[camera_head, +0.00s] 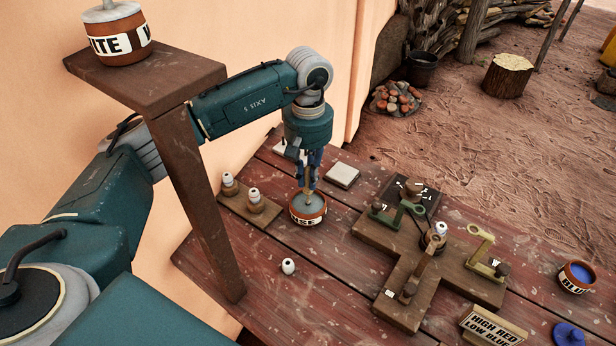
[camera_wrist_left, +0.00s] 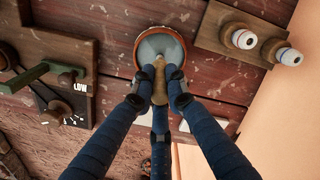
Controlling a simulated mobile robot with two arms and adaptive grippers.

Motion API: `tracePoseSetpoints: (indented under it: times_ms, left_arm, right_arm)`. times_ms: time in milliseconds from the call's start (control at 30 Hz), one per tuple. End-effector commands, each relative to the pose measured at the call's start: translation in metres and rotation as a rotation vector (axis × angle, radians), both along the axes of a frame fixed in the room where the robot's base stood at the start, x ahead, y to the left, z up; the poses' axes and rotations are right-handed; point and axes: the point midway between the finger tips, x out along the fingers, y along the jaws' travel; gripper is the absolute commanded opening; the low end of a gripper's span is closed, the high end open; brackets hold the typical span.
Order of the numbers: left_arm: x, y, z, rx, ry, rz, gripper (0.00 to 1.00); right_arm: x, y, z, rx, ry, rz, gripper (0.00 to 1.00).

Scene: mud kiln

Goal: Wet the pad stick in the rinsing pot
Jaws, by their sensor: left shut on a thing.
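The rinsing pot (camera_head: 309,219) is a small brown pot with a white label band, standing on the dark red plank table. In the left wrist view its round mouth (camera_wrist_left: 148,47) holds grey liquid. My left gripper (camera_head: 309,182) points down right above the pot and is shut on the tan pad stick (camera_wrist_left: 160,77). The stick's lower end reaches into the pot's mouth; the pad tip is hard to make out, so I cannot tell how deep it is. My right gripper is not in view.
A brown shelf (camera_head: 150,85) on a post bears a white-labelled pot (camera_head: 119,36), close to my left arm. A board with two white-topped pegs (camera_head: 250,208) is left of the pot. A wooden lever fixture (camera_head: 405,260) stands right. A white knob (camera_head: 288,266) lies in front.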

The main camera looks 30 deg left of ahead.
Motion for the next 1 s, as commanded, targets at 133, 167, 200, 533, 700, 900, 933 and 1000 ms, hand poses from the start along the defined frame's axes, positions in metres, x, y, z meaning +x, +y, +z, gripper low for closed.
tracePoseSetpoints:
  times_ms: [133,167,200,533,700,900,933,1000]
  left_arm:
    - [0.0,0.0,0.014,0.0,-0.001,0.0,0.0]
    - [0.0,0.0,0.016,0.0,-0.001,0.0,0.0]
    - [0.0,0.0,0.019,0.0,-0.001,0.0,0.0]
    - [0.0,0.001,0.042,0.001,-0.001,0.0,0.0]
    - [0.0,0.0,0.054,0.001,-0.001,0.0,0.0]
    - [0.0,0.0,0.062,0.0,0.0,0.0,0.0]
    - [0.0,0.0,0.062,0.0,0.0,0.0,0.0]
    - [0.0,0.0,0.062,0.0,0.0,0.0,0.0]
  right_arm:
    - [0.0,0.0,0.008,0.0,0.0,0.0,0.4]
    - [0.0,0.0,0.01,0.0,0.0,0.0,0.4]
    - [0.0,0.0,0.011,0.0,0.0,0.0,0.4]
    - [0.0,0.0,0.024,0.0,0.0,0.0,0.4]
    - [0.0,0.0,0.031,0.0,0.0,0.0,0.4]
    - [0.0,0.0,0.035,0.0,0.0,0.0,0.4]
    - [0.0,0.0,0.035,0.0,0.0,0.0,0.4]
    - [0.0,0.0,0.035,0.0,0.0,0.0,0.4]
